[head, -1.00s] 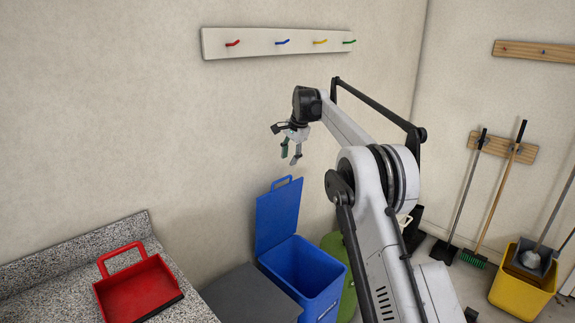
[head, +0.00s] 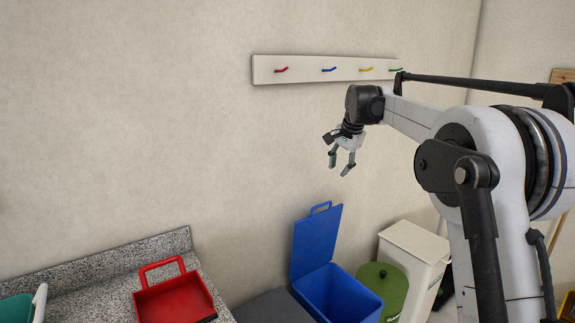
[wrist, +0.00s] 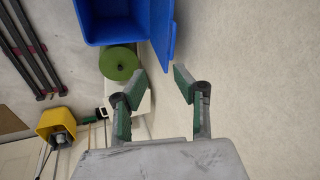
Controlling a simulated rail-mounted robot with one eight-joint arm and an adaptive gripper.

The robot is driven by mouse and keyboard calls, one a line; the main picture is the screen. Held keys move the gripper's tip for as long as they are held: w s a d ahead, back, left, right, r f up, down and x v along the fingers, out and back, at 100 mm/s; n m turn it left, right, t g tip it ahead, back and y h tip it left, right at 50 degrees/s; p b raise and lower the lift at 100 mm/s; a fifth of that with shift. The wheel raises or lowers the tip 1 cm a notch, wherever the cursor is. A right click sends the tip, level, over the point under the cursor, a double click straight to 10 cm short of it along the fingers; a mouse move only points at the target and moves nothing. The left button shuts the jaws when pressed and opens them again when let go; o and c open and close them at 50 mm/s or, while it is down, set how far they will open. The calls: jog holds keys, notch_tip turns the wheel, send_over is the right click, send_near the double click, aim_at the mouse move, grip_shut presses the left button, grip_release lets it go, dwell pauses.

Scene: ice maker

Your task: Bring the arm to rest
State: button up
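My gripper (head: 341,160) hangs in the air at the end of my arm, in front of the wall and below the hook rail. Its two fingers are spread apart with nothing between them. In the wrist view my gripper (wrist: 158,82) also shows open, with green pads on the fingers and the wall and floor beyond. My arm is bent, with its forearm reaching left across the right half of the head view. Nothing touches the fingers.
A blue bin (head: 338,293) with its lid up stands below my gripper, beside a green bin (head: 382,286) and a white bin (head: 412,255). A red dustpan (head: 174,299) lies on the granite counter (head: 97,274). A white hook rail (head: 300,69) is on the wall.

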jog(key=s+d+r+n+t+h, duration=0.1)
jog(key=s+r+n, duration=0.1)
jog(key=s, duration=1.2)
jog(key=s+d+r+n+t, duration=0.1)
jog(key=s+r+n, duration=0.2)
jog(key=s, duration=1.1)
jog(key=s+f+n, duration=0.1)
jog(key=s+f, duration=0.4)
jog(key=s, duration=0.3)
jog(key=s+f+n+t, duration=0.1)
jog(key=s+f, duration=0.3)
jog(key=s, duration=0.4)
jog(key=s+f+n, duration=0.1)
jog(key=s+f, duration=0.4)
jog(key=s, duration=0.3)
jog(key=shift+s+d+f+n+h, duration=0.15)
jog(key=shift+d+f+n+h, duration=0.15)
jog(key=shift+d+f+n, duration=0.1)
